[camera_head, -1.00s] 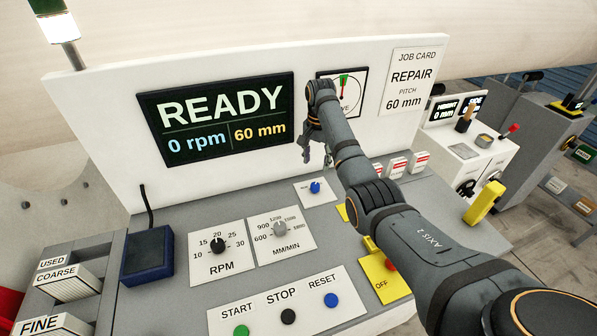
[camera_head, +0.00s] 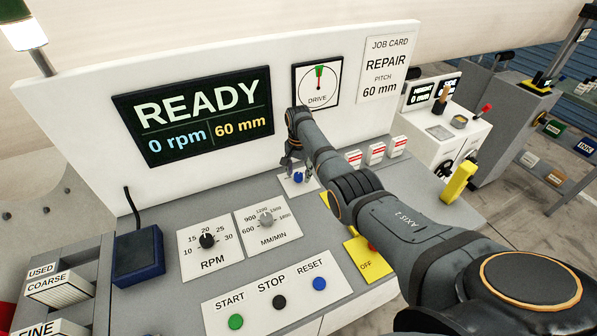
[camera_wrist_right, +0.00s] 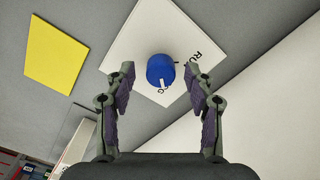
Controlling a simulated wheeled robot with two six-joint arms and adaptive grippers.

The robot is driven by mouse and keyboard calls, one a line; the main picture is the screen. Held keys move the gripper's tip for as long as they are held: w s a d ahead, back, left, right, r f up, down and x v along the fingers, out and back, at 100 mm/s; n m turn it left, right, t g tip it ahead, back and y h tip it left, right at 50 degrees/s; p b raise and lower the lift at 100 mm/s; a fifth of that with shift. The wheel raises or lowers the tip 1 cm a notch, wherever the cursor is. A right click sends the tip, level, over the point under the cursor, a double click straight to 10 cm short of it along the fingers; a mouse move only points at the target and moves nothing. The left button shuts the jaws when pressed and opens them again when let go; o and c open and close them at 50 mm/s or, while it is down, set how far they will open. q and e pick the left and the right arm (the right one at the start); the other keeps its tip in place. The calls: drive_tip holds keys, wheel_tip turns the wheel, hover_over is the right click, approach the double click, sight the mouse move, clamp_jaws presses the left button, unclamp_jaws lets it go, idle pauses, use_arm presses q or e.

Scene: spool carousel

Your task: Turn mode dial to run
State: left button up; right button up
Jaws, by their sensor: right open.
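The mode dial is a blue knob (camera_head: 299,177) on a small white plate (camera_head: 287,188) on the console, just below the upright panel. In the right wrist view the blue knob (camera_wrist_right: 161,70) has a white pointer mark aimed down toward a partly covered label ending in G. A label starting with RU (camera_wrist_right: 197,56) is at the plate's right. My right gripper (camera_head: 293,168) is above the knob in the head view. In the wrist view its two fingers (camera_wrist_right: 161,90) are open, one on either side of the knob and apart from it. My left gripper is not in view.
The display (camera_head: 197,115) reads READY, 0 rpm, 60 mm. A drive gauge (camera_head: 317,83) and job card (camera_head: 387,70) are on the panel. RPM dial (camera_head: 207,241), MM/MINUTE-side dial (camera_head: 266,219) and START, STOP, RESET buttons (camera_head: 279,302) lie nearer. A yellow OFF plate (camera_head: 368,262) is under my arm.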

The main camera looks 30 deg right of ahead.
drive_tip(key=shift+c, duration=1.2)
clamp_jaws()
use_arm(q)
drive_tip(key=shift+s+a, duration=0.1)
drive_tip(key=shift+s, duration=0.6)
